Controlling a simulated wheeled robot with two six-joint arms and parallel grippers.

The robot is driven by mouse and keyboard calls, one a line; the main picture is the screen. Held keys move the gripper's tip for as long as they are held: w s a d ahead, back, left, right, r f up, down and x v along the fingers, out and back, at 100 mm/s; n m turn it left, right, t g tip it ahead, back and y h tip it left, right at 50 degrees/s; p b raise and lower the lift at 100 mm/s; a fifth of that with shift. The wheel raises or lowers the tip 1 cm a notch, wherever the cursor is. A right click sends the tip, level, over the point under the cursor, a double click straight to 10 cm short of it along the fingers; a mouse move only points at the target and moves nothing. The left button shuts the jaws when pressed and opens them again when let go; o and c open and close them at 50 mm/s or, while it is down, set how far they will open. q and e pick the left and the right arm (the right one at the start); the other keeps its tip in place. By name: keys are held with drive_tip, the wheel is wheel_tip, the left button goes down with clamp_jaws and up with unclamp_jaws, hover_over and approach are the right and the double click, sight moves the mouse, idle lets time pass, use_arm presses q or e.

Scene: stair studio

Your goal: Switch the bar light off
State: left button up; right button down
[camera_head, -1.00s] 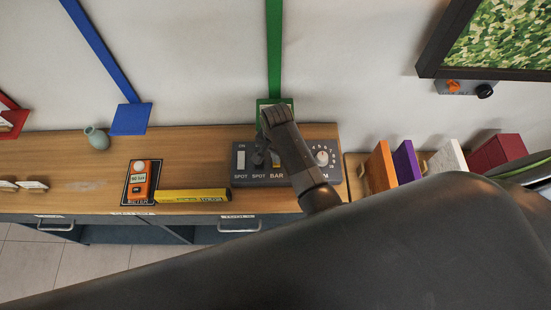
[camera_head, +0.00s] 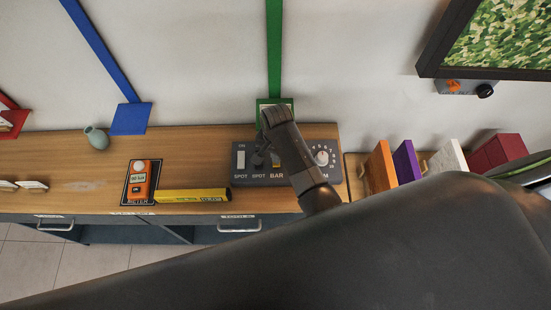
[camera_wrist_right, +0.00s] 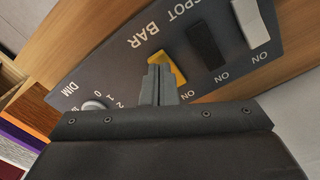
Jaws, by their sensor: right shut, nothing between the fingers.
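The left gripper is not in view.
Upright books (camera_head: 407,163) stand to the right.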

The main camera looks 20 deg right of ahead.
drive_tip(key=shift+f+b, duration=0.5)
drive_tip(key=shift+f, duration=0.45)
idle(0.3)
wheel_tip(320, 180, up, 3)
drive_tip(key=p, duration=0.2)
drive_tip(key=shift+f+p, duration=0.2)
drive_tip(key=shift+p, duration=0.2)
drive_tip(key=shift+r, duration=2.25)
drive_tip(key=shift+f, duration=0.1)
